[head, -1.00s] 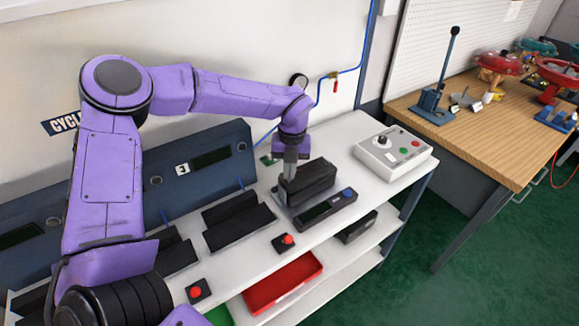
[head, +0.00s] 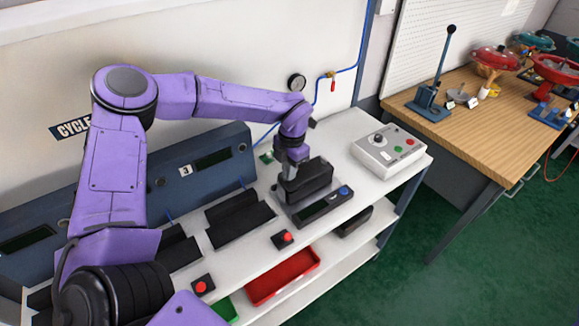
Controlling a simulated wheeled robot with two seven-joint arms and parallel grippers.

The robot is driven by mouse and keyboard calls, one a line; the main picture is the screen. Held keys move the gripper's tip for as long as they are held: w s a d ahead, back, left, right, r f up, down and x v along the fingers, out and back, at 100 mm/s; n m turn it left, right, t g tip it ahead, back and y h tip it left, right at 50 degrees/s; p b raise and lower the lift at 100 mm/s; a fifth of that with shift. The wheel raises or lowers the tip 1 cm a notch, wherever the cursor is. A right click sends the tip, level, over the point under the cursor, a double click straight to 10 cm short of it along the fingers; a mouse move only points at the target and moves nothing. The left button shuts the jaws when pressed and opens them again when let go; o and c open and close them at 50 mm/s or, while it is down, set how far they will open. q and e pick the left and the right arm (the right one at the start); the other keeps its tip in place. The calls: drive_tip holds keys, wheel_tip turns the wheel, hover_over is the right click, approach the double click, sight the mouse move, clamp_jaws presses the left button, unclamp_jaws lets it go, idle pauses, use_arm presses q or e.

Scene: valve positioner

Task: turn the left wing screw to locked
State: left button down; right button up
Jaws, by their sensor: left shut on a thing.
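The valve positioner is a black box (head: 313,180) on a dark base at the right part of the white bench. My left gripper (head: 287,178) comes down from above onto the left end of this box. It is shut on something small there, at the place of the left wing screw. The fingers hide the screw, so its angle and any lock marking cannot be seen. No right wing screw can be made out. My right gripper is not in view.
A dark panel with a small display and blue button (head: 328,205) lies in front of the box. A grey control box (head: 388,150) stands to the right. Red push buttons (head: 283,238) sit along the bench front. A wooden table (head: 500,150) stands farther right.

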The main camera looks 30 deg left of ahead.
use_arm(q)
drive_tip(key=shift+m, duration=0.5)
drive_tip(key=c, duration=1.3)
unclamp_jaws()
drive_tip(key=shift+s, duration=0.1)
drive_tip(key=r, duration=0.3)
drive_tip(key=r+b, duration=0.1)
drive_tip(key=r, duration=0.3)
drive_tip(key=r+b, duration=0.1)
drive_tip(key=r, duration=0.2)
drive_tip(key=shift+w+d+r, duration=0.15)
drive_tip(key=shift+w+r, duration=0.1)
drive_tip(key=shift+w, duration=0.05)
